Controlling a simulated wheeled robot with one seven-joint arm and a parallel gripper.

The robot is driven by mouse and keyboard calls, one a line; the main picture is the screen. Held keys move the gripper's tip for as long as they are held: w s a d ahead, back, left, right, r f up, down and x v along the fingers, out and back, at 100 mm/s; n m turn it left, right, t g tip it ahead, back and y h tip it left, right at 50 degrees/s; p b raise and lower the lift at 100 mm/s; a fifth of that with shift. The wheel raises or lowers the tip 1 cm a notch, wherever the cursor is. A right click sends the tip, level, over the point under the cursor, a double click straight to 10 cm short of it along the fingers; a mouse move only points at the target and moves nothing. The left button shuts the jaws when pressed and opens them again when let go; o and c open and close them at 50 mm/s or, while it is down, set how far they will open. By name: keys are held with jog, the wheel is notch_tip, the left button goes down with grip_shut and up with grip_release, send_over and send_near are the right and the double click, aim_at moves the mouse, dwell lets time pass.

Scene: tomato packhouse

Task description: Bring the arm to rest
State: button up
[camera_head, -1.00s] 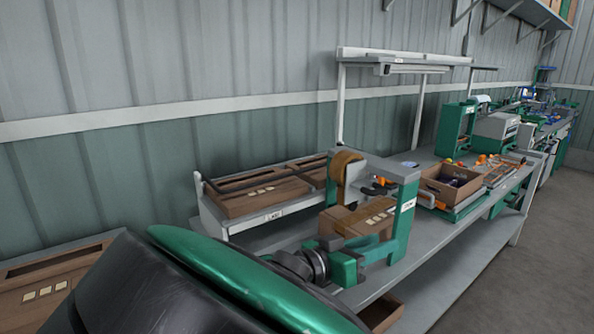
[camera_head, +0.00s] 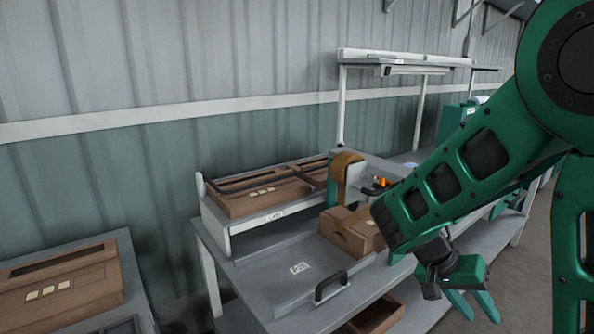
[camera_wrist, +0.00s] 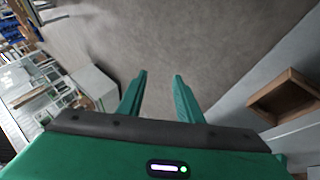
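My gripper (camera_head: 474,304) is at the lower right of the head view, in front of the bench's front edge, with its fingers pointing down. In the wrist view its two green fingers (camera_wrist: 157,82) stand apart, with only grey floor between them. It is open and empty. My green arm comes in from the right of the head view and hides much of the bench's right part.
A grey bench (camera_head: 262,280) carries a handled plate (camera_head: 330,286), a cardboard box (camera_head: 350,230) at a tape machine (camera_head: 345,175), and a rack of cartons (camera_head: 215,215). An open carton (camera_wrist: 285,97) sits on the lower shelf. Another carton (camera_head: 70,286) lies at left.

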jog(key=s+d+r+n+y, duration=0.1)
jog(key=s+y, duration=0.3)
jog(key=s, duration=0.4)
jog(key=s+d+r+n+t+y, duration=0.1)
jog(key=s+d+r+y, duration=0.1)
jog(key=s, duration=0.7)
jog(key=shift+d+r+t+y, duration=0.15)
jog(key=shift+r+t+y, duration=0.15)
jog(key=shift+r+y, duration=0.65)
jog(key=shift+w, duration=0.1)
jog(key=shift+w+f, duration=0.3)
jog(key=shift+w, duration=0.3)
